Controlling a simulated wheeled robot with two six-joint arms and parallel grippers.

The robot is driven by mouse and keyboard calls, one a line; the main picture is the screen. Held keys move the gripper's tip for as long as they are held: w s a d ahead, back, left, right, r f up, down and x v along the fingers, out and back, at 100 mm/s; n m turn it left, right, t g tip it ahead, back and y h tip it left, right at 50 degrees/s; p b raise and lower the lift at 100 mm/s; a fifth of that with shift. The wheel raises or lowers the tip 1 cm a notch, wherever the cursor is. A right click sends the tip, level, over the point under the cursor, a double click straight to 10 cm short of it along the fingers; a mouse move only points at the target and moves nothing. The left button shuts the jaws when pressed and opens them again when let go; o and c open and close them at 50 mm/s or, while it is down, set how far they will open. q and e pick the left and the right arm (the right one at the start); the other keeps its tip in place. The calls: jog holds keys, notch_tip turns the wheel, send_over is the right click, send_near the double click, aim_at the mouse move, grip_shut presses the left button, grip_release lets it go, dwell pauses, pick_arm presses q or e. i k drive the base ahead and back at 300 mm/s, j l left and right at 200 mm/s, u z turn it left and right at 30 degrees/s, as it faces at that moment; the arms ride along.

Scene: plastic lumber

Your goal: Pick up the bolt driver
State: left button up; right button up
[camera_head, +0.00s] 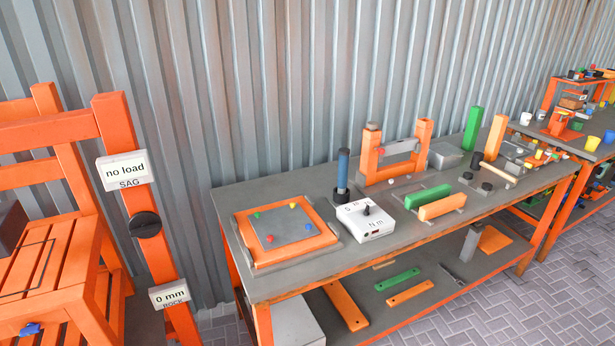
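An upright tool with a blue grip and a dark collar, which looks like the bolt driver (343,170), stands on the near workbench. It is behind and left of a white box (365,220) with a black knob and the marking "N m". The tool's lower end sits in or on a dark round base; I cannot tell which. Neither of my grippers shows in the head view, and nothing is seen touching the tool.
An orange-framed board (275,262) with coloured pegs lies left of the tool. An orange portal frame (369,158) stands to its right. Green and orange bars lie farther right. An orange slatted bench (115,130) stands at far left. Grey paved floor (500,305) is clear at front right.

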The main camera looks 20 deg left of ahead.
aim_at(344, 152)
jog(key=i+l+u, duration=0.8)
jog(key=l+u, duration=0.15)
jog(key=l, duration=0.2)
